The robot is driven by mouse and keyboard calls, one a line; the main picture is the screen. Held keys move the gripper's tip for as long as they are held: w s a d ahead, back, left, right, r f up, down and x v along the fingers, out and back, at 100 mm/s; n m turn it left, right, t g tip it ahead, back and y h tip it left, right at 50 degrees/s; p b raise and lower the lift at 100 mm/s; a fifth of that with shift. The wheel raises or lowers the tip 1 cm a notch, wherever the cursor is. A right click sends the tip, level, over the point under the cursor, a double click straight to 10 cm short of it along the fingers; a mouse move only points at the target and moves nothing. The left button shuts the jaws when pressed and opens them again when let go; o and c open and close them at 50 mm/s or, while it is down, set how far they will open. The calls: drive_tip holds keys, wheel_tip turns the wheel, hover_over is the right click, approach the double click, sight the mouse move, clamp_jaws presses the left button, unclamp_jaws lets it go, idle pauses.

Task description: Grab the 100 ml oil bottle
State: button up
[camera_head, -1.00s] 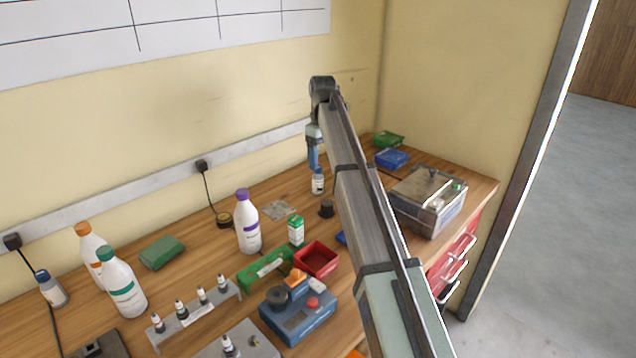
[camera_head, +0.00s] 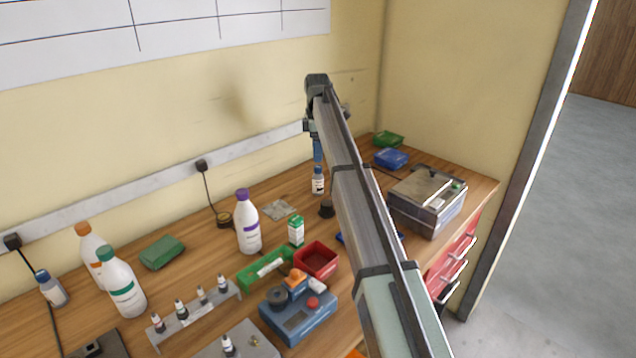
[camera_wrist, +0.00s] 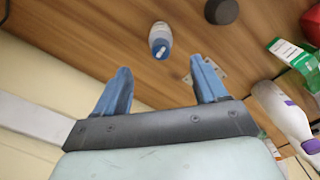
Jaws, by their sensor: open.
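A small white bottle with a blue cap (camera_head: 318,183) stands upright near the back of the bench; its label is too small to read. It also shows from above in the wrist view (camera_wrist: 160,42). My gripper (camera_wrist: 161,68) is open and empty, its two blue fingers apart, with the bottle appearing beyond the gap between the fingertips. In the head view my gripper (camera_head: 318,152) hangs just above the bottle. Another blue-capped bottle (camera_head: 53,289), larger, stands at the far left.
A dark round cap (camera_head: 326,208) stands close to the bottle. A purple-capped bottle (camera_head: 248,225), a green and white box (camera_head: 296,232) and a red tray (camera_head: 316,262) lie nearer left. A scale (camera_head: 428,203) stands right. The wall is close behind.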

sight(318, 177)
wheel_tip(318, 177, down, 11)
drive_tip(key=shift+s+d+f, duration=0.1)
drive_tip(key=shift+d, duration=0.05)
drive_tip(key=c, duration=1.2)
